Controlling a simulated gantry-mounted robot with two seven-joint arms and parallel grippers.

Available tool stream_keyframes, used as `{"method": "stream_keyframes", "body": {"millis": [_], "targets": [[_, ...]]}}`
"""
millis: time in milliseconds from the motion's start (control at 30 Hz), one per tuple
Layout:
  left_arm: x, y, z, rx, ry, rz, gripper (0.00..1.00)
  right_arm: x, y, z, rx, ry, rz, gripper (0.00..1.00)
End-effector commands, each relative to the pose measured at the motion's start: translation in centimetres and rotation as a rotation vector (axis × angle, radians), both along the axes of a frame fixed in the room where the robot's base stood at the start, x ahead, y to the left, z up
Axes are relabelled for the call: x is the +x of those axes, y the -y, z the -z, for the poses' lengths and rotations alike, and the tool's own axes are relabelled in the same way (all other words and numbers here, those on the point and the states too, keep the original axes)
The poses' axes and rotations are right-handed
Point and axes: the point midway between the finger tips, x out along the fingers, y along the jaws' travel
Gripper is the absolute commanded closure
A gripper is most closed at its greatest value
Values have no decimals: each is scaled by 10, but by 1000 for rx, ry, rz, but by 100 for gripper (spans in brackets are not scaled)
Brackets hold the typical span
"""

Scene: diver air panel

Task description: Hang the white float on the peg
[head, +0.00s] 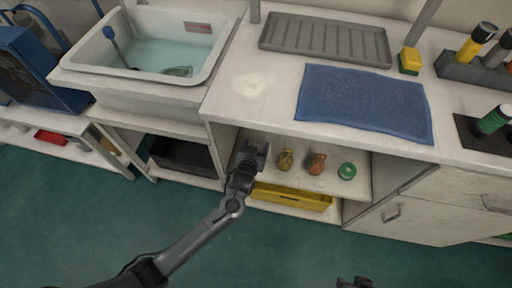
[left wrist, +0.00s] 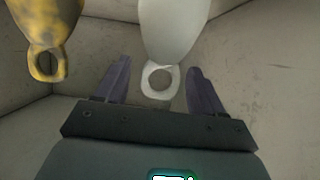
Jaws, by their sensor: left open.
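The white float (left wrist: 172,28) shows in the left wrist view, with a white ring (left wrist: 160,82) at its near end. My left gripper (left wrist: 158,68) is open, one dark finger on each side of that ring, with visible gaps. In the head view my left gripper (head: 253,155) reaches into the open shelf under the counter, and I cannot make out the white float there. My right gripper (head: 355,283) only just shows at the bottom edge, and its jaws are unclear. I cannot make out a peg in either view.
A mottled yellow float (left wrist: 45,30) is left of the white one; on the shelf (head: 325,183) are a yellowish float (head: 286,160), an orange-brown float (head: 317,163) and a green roll (head: 347,171). A yellow tray (head: 290,198) lies below. The counter (head: 250,115) overhangs the shelf.

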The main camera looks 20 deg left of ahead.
Motion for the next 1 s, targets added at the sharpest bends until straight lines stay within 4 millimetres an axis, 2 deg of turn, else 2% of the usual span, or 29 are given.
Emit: {"method": "stream_keyframes", "body": {"millis": [300, 533, 800, 933, 1000], "targets": [[-51, 8, -24, -2, -4, -2, 31, 0, -1, -43, 3, 1, 1, 57], [-84, 12, -34, 0, -1, -1, 31, 0, 0, -55, 0, 0, 0, 57], [-101, 14, -39, -5, -11, 2, 31, -1, 2, -59, -7, -1, -4, 57], [-116, 13, -37, -37, -92, 22, 31, -1, 2, -59, -7, -2, -5, 57], [-132, 12, -37, -61, -171, 46, 31, -1, 2, -59, -7, -2, -5, 57]]}}
